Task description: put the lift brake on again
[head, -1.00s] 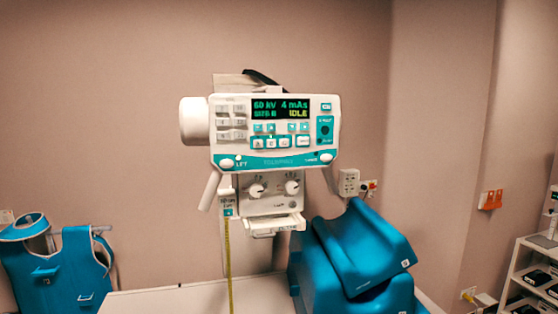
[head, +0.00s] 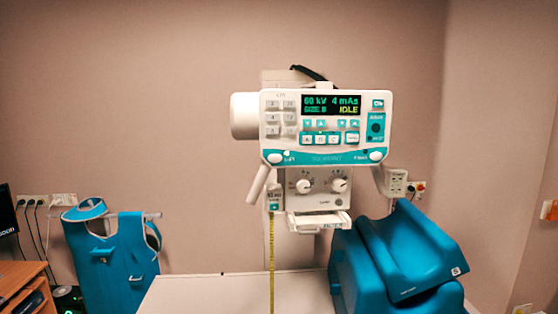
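The white and teal X-ray tube head (head: 326,127) hangs in the middle of the head view. Its display (head: 331,105) reads 60 kV, 4 mAs and IDLE. A white oval knob (head: 275,157) sits at the lower left of its panel, with small lettering beside it that seemed to read LIFT in the earlier frame. A similar knob (head: 376,155) sits at the lower right; its label is too small to read. I cannot tell any brake state from the knobs. A handle (head: 259,184) slants down at the left. Neither of my grippers is in view.
Below the head are a two-dial box (head: 322,187) and a yellow tape measure (head: 271,255). A pale table (head: 205,292) lies beneath, with blue cushions (head: 390,255) on its right. A blue apron (head: 107,258) hangs at left, near a wooden desk (head: 22,283).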

